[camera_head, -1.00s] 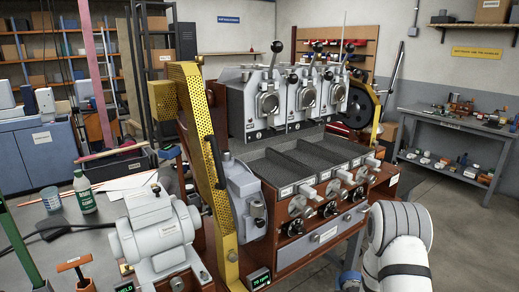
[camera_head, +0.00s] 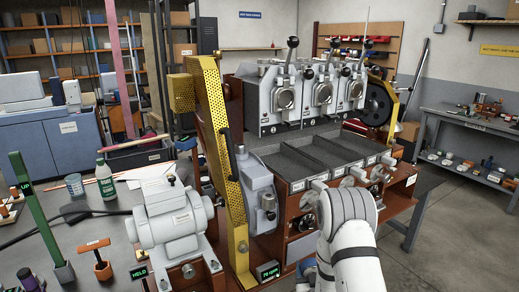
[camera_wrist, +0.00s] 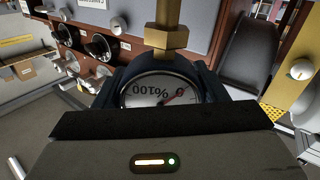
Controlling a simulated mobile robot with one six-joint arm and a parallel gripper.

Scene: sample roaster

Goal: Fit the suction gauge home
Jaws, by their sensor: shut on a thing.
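The suction gauge (camera_wrist: 150,91) is in the wrist view, a round white dial in a dark housing, upside down in the picture, with a red needle close to the 0. A brass stem with a hex fitting (camera_wrist: 165,37) runs from it to the top of the picture. My gripper (camera_wrist: 160,76) is shut on the gauge, one dark finger on each side. In the head view my white arm (camera_head: 350,235) reaches down in front of the sample roaster (camera_head: 292,92); the gauge cannot be made out there. I cannot tell which fitting the gauge faces.
The grey motor (camera_head: 172,222) and a yellow perforated guard (camera_head: 222,150) stand left of the arm. A green post (camera_head: 40,212), a bottle (camera_head: 105,180) and a cup (camera_head: 75,185) are on the bench. The floor at right is clear before the shelf table (camera_head: 470,122).

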